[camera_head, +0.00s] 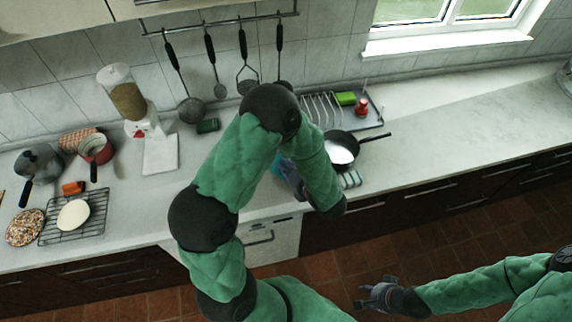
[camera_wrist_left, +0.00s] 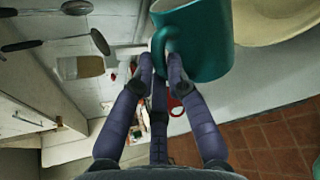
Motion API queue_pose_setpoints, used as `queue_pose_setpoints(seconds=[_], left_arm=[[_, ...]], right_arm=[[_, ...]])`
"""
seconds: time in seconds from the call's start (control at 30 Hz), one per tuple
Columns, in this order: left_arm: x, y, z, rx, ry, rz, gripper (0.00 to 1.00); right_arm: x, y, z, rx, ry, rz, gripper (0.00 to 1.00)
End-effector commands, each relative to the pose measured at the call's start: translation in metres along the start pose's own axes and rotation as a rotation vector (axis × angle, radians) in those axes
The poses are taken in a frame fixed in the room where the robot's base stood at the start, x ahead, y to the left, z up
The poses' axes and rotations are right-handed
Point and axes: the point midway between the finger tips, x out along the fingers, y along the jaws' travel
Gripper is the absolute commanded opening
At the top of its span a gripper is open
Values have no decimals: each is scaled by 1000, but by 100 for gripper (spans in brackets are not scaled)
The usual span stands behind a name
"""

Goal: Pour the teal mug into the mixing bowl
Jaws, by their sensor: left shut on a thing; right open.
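The teal mug (camera_wrist_left: 205,38) is large at the top of the left wrist view, with its handle towards my fingers. My left gripper (camera_wrist_left: 165,68) is shut on the mug at its handle. A pale cream round vessel (camera_wrist_left: 272,22), which looks like the mixing bowl, is at the upper right, close beside the mug in that picture. In the head view my left arm hides most of the mug and the bowl. Only a bit of teal (camera_head: 277,166) shows beside the arm. The mug's contents are not visible. My right gripper (camera_head: 377,290) is open and empty over the floor.
A dark pan (camera_head: 342,146) with white contents stands right of my left arm, near a striped cloth (camera_head: 350,179). A dish rack (camera_head: 322,108) is behind. A cooling rack (camera_head: 88,230) and pots are at left. The counter at right (camera_head: 450,130) is clear.

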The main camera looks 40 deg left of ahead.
Motion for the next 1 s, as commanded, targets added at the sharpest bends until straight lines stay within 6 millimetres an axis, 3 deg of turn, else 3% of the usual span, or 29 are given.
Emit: queue_pose_setpoints(seconds=[1.0], left_arm=[[5,-10,12,177,89,6,0]], right_arm=[[-26,-9,1,0,0,0,42]])
